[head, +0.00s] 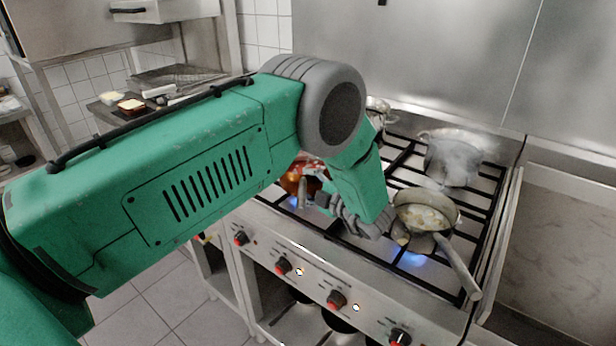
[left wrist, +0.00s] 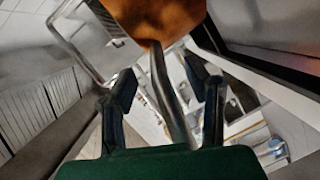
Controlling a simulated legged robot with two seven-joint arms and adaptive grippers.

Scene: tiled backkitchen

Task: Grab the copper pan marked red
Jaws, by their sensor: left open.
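The copper pan (head: 291,181) sits on the stove's front left burner, mostly hidden behind my green left arm. Its orange-brown body (left wrist: 160,15) fills the top middle of the left wrist view. I cannot make out a separate red mark on it. Its grey handle (left wrist: 166,92) runs down between the two fingers of my left gripper (left wrist: 168,88). The gripper is open, with a gap visible on both sides of the handle. In the head view my left gripper (head: 322,201) is just right of the handle. My right gripper is not in view.
A steel pan (head: 425,198) with food stands on the front right burner, close to my left wrist, its handle pointing to the front. A steaming pot (head: 452,158) stands behind it. Blue flames burn under the front burners. Knobs (head: 337,300) line the stove front.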

